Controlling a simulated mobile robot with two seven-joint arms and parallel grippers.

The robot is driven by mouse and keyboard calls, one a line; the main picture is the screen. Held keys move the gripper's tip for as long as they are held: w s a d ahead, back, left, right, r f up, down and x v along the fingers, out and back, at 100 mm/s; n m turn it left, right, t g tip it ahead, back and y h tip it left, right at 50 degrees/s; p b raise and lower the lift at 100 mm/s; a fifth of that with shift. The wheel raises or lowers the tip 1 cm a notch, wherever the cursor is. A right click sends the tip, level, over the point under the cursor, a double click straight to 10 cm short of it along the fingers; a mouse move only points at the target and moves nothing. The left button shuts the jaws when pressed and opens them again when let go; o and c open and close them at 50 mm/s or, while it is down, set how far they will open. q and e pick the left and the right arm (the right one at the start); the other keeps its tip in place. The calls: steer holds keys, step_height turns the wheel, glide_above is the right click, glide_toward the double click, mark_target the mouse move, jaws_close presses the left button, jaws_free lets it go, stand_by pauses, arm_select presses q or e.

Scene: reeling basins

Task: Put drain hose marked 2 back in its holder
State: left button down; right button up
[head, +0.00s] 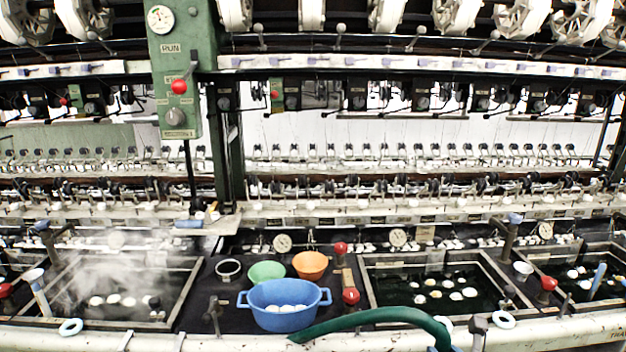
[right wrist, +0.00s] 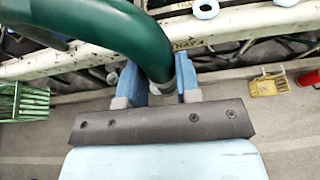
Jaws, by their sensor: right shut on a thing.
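A thick dark green hose (head: 385,317) arches over the front edge of the basins in the head view, its free end near the blue tub. My right gripper (right wrist: 163,88) is shut around the hose, which also shows in the right wrist view (right wrist: 150,45). In the head view only a bit of blue finger shows at the bottom edge below the hose. No number can be read on the hose. I cannot pick out its holder with certainty. Ring-shaped white and blue pieces sit on the front rail, one at left (head: 70,327) and one at right (head: 503,320). My left gripper is not in view.
A blue tub (head: 283,304) with white cocoons, a green bowl (head: 267,271) and an orange bowl (head: 310,264) stand on the dark middle counter. In the wrist view, a green crate (right wrist: 24,101) and yellow basket (right wrist: 268,86) stand below.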

steer(key=s+r+p, duration=0.5)
steer(key=r+p, duration=0.4)
steer(key=r, duration=0.1)
steer(key=shift+s+r+p, duration=0.25)
steer(key=shift+s+p, duration=0.15)
steer(key=shift+d, duration=0.1)
stand_by(0.4)
steer(key=shift+f, duration=0.1)
stand_by(0.3)
